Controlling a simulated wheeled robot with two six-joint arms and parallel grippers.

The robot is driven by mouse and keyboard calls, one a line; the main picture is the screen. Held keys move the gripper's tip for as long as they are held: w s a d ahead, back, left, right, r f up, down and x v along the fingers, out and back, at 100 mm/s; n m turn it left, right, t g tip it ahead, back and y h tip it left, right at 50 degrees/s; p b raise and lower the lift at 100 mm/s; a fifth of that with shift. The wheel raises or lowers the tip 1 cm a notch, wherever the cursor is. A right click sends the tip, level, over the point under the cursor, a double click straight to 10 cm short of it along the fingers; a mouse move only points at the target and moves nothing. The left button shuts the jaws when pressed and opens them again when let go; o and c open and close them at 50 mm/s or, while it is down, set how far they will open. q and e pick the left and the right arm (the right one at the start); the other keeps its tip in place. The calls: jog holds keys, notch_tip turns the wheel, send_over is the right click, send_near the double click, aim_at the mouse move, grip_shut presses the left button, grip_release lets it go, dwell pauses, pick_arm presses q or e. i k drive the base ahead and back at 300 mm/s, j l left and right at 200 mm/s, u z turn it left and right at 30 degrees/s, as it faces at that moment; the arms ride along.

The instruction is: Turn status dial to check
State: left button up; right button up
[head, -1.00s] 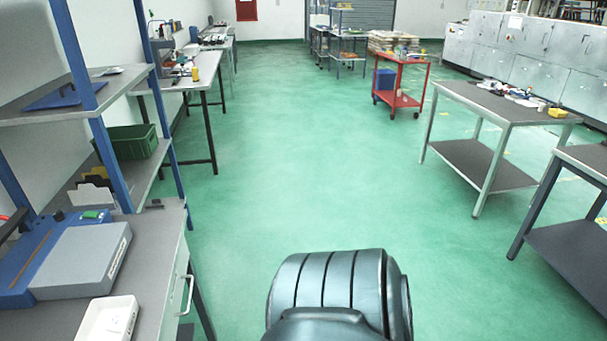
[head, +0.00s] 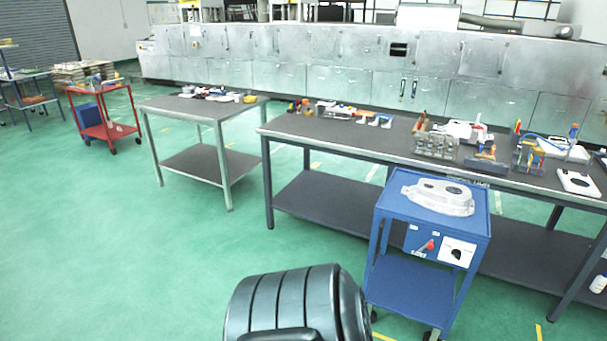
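A blue cart (head: 384,206) stands at the lower right of the head view. On its front panel is a white plate (head: 446,243) with a black dial (head: 457,254); this looks like the status dial. The markings and the dial's setting are too small to read. Left of it is a red handle or pointer (head: 430,245) on the blue panel. A grey aluminium casting (head: 438,197) lies on the cart's top. Neither of my grippers is in view.
A long dark-topped workbench (head: 390,137) with tools and racks stands behind the cart. A smaller table (head: 183,107) and a red trolley (head: 108,131) stand farther left. Green floor (head: 130,240) is open at left and in front. Metal cabinets line the back.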

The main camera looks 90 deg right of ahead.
aim_at(457, 253)
jog(key=z, duration=1.95)
jog(key=j+z, duration=0.1)
jog(key=z, duration=1.65)
